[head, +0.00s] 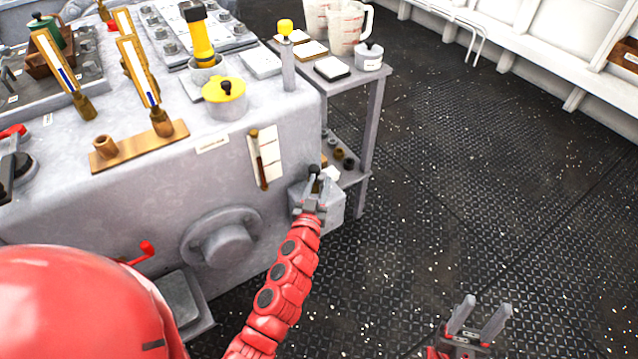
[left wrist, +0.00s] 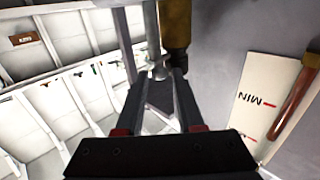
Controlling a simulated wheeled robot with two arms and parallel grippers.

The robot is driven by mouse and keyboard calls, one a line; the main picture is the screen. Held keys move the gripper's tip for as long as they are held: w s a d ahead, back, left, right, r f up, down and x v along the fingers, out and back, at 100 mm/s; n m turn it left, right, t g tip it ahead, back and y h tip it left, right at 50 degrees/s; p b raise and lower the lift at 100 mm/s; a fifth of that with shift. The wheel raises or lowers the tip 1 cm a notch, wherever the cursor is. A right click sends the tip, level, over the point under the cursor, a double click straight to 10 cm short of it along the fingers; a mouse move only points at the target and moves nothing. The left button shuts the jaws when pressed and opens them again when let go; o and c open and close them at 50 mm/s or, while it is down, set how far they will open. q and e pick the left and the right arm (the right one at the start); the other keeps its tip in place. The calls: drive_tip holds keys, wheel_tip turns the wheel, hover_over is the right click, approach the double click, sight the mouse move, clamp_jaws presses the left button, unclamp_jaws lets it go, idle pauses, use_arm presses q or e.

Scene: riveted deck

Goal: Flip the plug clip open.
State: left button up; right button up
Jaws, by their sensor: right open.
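I cannot single out the plug clip for certain. In the head view, a small dark knobbed fitting (head: 315,171) stands at the near right corner of the grey unit. My left gripper (head: 311,198) is right at this fitting. In the left wrist view, the two fingers of my left gripper (left wrist: 158,84) stand apart. A brass-brown cylinder with a dark end (left wrist: 177,28) lies just beyond the right fingertip. A small silvery piece (left wrist: 160,70) shows at the gap; contact cannot be told. My right gripper (head: 483,318) is open and empty over the floor.
A grey box (head: 332,208) is beside the left gripper. A white card (head: 267,150) with a brown tube (head: 261,162) is on the unit's side, left of it. A side table (head: 372,105) with jugs stands behind. The dark floor (head: 480,170) at right is clear.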

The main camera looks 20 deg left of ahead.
use_arm(q)
drive_tip(key=shift+c, duration=0.4)
clamp_jaws()
